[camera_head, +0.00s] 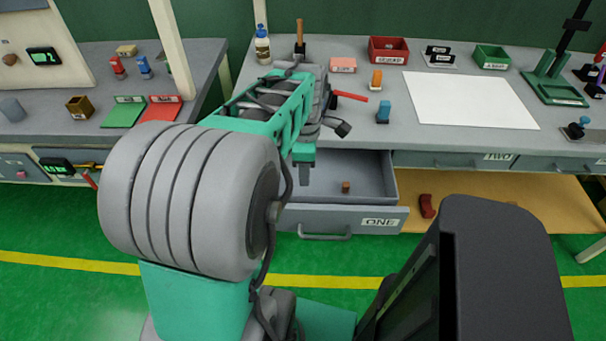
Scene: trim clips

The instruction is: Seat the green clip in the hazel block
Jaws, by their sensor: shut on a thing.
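I cannot make out the green clip. I cannot tell which block is the hazel one. A small brown block (346,187) lies in the open drawer marked ONE (378,218). A tan block (126,50) lies on the left bench, and an olive-brown open-topped box (79,107) stands nearer on it.
The bench holds a white sheet (470,100), a red bin (389,50), a green bin (491,57), a pink block (343,65), an orange piece (376,80), a blue piece (383,112) and a bottle (262,45). The open drawer juts out in front. The white sheet is clear.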

